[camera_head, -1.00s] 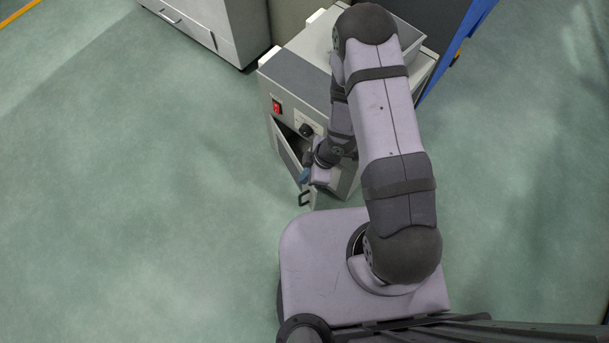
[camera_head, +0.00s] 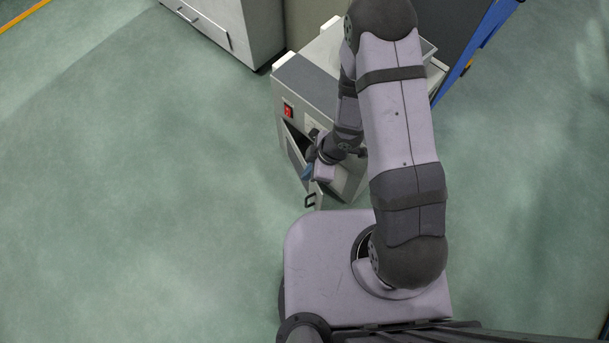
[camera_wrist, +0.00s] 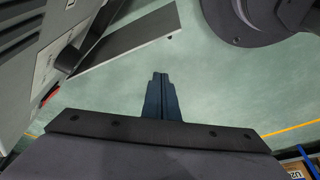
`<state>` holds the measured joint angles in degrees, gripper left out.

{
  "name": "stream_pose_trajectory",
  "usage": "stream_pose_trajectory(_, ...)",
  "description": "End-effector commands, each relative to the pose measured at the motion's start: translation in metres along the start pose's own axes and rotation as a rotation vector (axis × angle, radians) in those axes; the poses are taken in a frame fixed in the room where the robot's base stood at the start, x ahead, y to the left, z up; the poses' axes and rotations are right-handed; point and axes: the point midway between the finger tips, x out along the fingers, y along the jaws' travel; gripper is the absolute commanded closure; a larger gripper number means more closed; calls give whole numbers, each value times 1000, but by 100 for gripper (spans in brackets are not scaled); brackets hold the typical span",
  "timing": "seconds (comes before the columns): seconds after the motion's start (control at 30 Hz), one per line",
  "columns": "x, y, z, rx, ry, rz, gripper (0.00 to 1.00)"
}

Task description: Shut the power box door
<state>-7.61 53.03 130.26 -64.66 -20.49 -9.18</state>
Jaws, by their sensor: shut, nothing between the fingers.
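The power box (camera_head: 305,75) is a grey cabinet with a red switch (camera_head: 288,111) on its front, standing just beyond my base. Its door (camera_head: 296,152) stands partly open, with a dark gap above it and a black handle (camera_head: 311,200) at its near end. My gripper (camera_head: 307,172) is beside the door, close to the handle end; my arm hides part of the box front. In the wrist view the blue-black fingers (camera_wrist: 161,78) are together and empty over bare floor. The door panel (camera_wrist: 130,36) shows beyond them at upper left, apart from the fingertips.
A larger grey cabinet (camera_head: 225,35) stands behind left of the box. A blue frame (camera_head: 478,45) stands at the back right. The green floor (camera_head: 150,200) left of the box is clear. A yellow line (camera_wrist: 295,129) and shelf items show at lower right in the wrist view.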

Motion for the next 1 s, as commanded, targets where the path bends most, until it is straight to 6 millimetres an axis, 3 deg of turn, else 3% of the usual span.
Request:
stream_pose_trajectory(0.03, -11, 2, -2, 2, 0, 1, 100)
stream_pose_trajectory(0.13, -18, 3, -1, 2, 0, 0, 100)
stream_pose_trajectory(0.47, -24, 4, 1, 7, -8, 1, 100)
stream_pose_trajectory(0.57, -26, 5, 10, 40, -46, 7, 100)
stream_pose_trajectory(0.7, -36, 5, 42, 165, -177, 29, 100)
stream_pose_trajectory(0.83, -69, 0, 83, 388, -366, 67, 100)
stream_pose_trajectory(0.9, -98, -8, 100, 546, -461, 92, 100)
stream_pose_trajectory(1.0, -140, -24, 108, 777, -547, 118, 100)
